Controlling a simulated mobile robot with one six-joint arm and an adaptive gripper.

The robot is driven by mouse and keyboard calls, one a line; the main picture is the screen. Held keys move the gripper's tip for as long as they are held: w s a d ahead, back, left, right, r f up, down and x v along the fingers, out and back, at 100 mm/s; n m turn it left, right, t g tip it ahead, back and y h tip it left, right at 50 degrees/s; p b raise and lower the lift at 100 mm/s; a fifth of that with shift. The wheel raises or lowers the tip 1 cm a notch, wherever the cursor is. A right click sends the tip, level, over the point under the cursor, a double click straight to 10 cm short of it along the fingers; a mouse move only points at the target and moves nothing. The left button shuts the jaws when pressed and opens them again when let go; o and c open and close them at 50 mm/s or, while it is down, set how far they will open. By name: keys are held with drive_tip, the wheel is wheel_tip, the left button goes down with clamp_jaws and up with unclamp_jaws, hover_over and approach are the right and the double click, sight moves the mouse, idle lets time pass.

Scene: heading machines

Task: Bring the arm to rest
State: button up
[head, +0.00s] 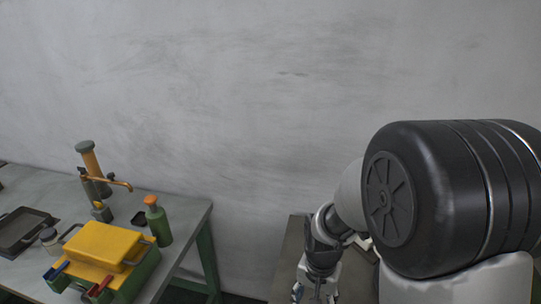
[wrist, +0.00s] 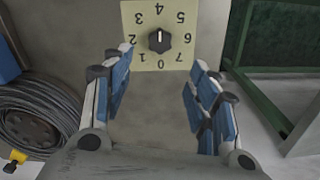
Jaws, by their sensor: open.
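My gripper (wrist: 160,78) is open in the wrist view, its blue-padded fingers apart with nothing between them. Beyond its fingertips is a pale yellow dial plate (wrist: 204,18) with numbers and a black knob (wrist: 159,41). The plate appears upside down, and the fingers look apart from the knob. In the head view my gripper (head: 318,284) points down at the bottom edge, over or beside a grey-brown surface (head: 289,258). My arm's large black joint covers much of the right side and hides what is behind it.
In the head view a grey workbench (head: 183,211) on the left holds a yellow-topped box (head: 98,245), a green bottle (head: 157,222), a tan column with a tap (head: 90,161) and a dark tray (head: 22,231). The wrist view shows a coiled cable (wrist: 38,115) and a green frame (wrist: 262,100).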

drive_tip(key=s+r+n+t, duration=0.2)
drive_tip(key=s+r+n, duration=0.1)
drive_tip(key=s+r, duration=0.4)
drive_tip(key=s+r+n+t, duration=0.2)
drive_tip(key=s+r, duration=0.6)
drive_tip(key=r, duration=0.5)
drive_tip(key=shift+r+n+t, duration=0.3)
drive_tip(key=shift+n, duration=0.5)
